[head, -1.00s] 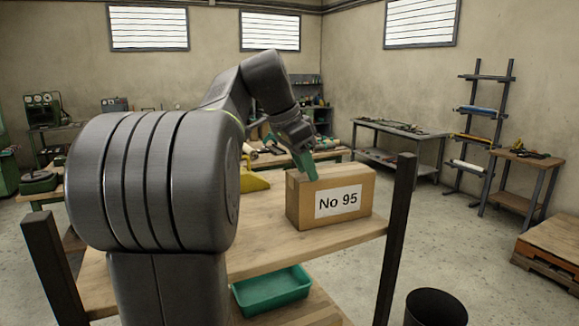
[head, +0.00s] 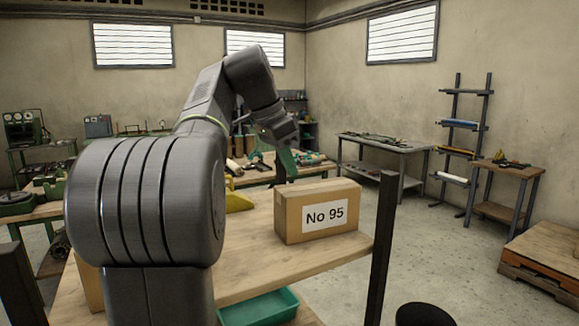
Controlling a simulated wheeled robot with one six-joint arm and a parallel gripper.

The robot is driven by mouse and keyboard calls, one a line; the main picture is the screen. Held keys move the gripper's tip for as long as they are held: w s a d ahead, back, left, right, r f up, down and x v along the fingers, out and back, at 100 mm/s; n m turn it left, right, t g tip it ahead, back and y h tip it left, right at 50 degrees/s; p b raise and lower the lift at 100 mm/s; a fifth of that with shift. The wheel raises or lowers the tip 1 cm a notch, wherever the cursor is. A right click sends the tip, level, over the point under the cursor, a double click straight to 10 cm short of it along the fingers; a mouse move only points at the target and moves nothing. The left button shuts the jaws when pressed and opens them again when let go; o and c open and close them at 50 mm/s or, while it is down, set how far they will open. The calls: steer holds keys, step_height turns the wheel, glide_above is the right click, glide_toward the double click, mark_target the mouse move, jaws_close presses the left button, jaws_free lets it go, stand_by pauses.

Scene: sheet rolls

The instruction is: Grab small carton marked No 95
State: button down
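The small carton (head: 348,198), a brown box with a white label reading "No 95", stands upright on the wooden top of a shelf table (head: 255,262), towards its right end. My arm covers the left part of the tabletop.
A brown box (head: 90,284) shows partly behind my arm at left. A green tray (head: 262,308) lies on the lower shelf. Dark posts (head: 383,245) rise at the table's corners. A black bin (head: 425,314) stands at right.

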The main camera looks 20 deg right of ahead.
steer(key=shift+c, duration=2.2)
jaws_free()
